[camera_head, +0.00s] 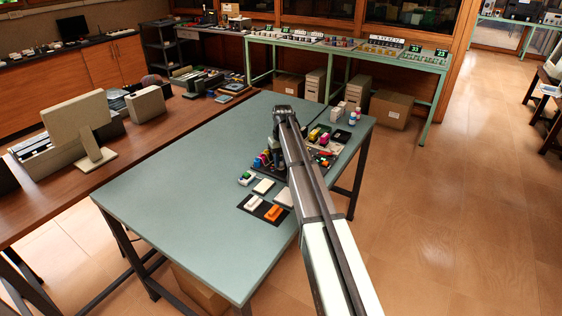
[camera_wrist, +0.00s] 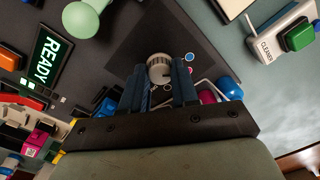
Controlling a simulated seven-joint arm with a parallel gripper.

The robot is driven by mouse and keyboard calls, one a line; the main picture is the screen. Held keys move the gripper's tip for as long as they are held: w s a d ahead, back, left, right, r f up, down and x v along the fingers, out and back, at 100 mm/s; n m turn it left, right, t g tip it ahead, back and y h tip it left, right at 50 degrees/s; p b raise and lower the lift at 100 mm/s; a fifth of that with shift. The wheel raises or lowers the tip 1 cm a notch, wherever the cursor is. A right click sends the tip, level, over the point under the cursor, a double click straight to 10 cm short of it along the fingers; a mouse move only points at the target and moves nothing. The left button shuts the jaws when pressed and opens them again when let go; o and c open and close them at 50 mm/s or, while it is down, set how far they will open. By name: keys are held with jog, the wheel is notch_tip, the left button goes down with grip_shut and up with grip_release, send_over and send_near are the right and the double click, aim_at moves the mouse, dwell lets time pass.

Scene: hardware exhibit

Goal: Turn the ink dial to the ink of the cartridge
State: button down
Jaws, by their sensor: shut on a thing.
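The ink dial is a ribbed pale round knob (camera_wrist: 160,68) on a dark square plate in the wrist view. My gripper (camera_wrist: 159,71) is shut on it, one finger on each side. A blue dot (camera_wrist: 189,56) and a pink dot (camera_wrist: 185,70) show beside the knob on the right; the fingers may hide other marks. A magenta block with a pale label (camera_wrist: 37,141), perhaps a cartridge, is at the lower left. I cannot tell which cartridge the task means. In the head view my arm covers the dial.
A lit READY display (camera_wrist: 49,61) and a pale green knob (camera_wrist: 88,18) are close on the left. A CLEANER box with a green top (camera_wrist: 299,37) is at the upper right. Blue and magenta items sit near my fingers. The green table (camera_head: 190,190) is clear on its left.

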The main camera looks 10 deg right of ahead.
aim_at(282, 163)
jog(key=shift+n, duration=1.5)
jog(key=c, duration=0.8)
grip_release()
jog(key=shift+c, duration=0.2)
jog(key=shift+r, duration=0.1)
notch_tip(282, 163, up, 14)
jog(key=shift+d, duration=0.2)
jog(key=shift+w, duration=0.1)
